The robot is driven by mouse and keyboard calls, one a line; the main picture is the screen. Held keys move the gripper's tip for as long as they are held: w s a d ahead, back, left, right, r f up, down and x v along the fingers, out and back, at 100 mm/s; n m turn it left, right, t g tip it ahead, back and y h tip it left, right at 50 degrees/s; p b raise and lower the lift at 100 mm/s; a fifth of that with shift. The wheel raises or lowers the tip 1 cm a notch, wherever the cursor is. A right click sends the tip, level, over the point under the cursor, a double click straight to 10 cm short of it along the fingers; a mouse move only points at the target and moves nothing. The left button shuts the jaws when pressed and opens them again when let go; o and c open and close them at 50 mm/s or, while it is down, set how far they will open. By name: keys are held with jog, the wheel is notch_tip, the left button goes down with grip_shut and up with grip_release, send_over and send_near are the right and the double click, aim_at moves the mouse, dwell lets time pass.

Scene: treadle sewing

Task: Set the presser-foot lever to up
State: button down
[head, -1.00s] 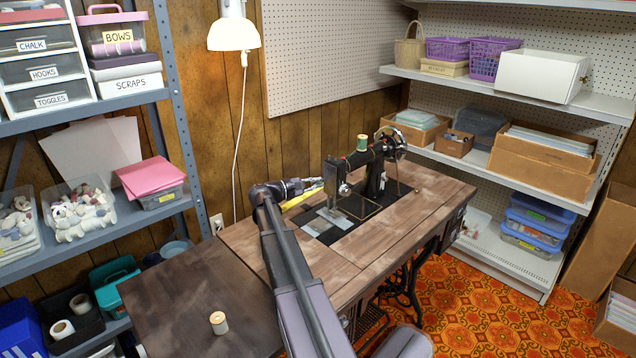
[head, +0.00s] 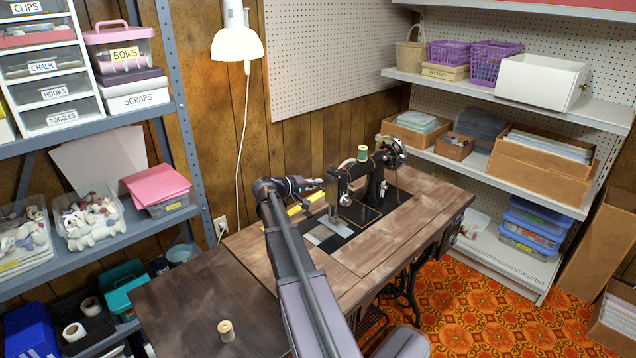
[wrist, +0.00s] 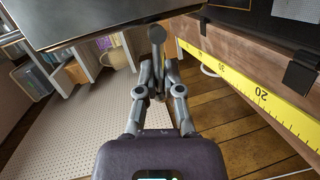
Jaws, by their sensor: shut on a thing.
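The black sewing machine (head: 358,180) stands on the wooden treadle table (head: 265,250) in the head view. My gripper (head: 318,185) is at the left, needle end of the machine, at about the height of its head. In the wrist view my gripper (wrist: 158,82) is shut on a grey lever with a rounded end (wrist: 157,34), which looks like the presser-foot lever. The lever's stem runs between the two fingers. A dark machine part (wrist: 100,22) is close beside it. The lever is too small to make out in the head view, and I cannot tell its setting.
A yellow tape measure (wrist: 250,90) runs along the table edge. A thread spool (head: 226,330) stands on the front left of the table. A white lamp (head: 237,42) hangs behind. Shelves flank the table left and right. The bare wood around the machine is mostly clear.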

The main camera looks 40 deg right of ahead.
jog(key=shift+w+a+r+t, duration=0.1)
jog(key=shift+w+t, duration=0.05)
jog(key=shift+t, duration=0.15)
jog(key=c, duration=0.8)
grip_release()
jog(key=shift+o, duration=0.2)
jog(key=shift+m, duration=0.3)
jog(key=s+a+r+n+y+p, duration=0.1)
jog(key=s+a+y+p, duration=0.4)
jog(key=a, duration=0.9)
jog(key=s+a+r+n+y+p, duration=0.1)
jog(key=s+a+y+p, duration=0.4)
jog(key=a, duration=0.9)
jog(key=s+a+r+n+t+y+p, duration=0.1)
jog(key=s+a+y+p, duration=0.4)
jog(key=a, duration=0.9)
jog(key=s+r+p, duration=0.1)
jog(key=s+p, duration=0.2)
jog(key=p, duration=0.1)
jog(key=shift+a+r, duration=0.3)
jog(key=shift+a, duration=0.1)
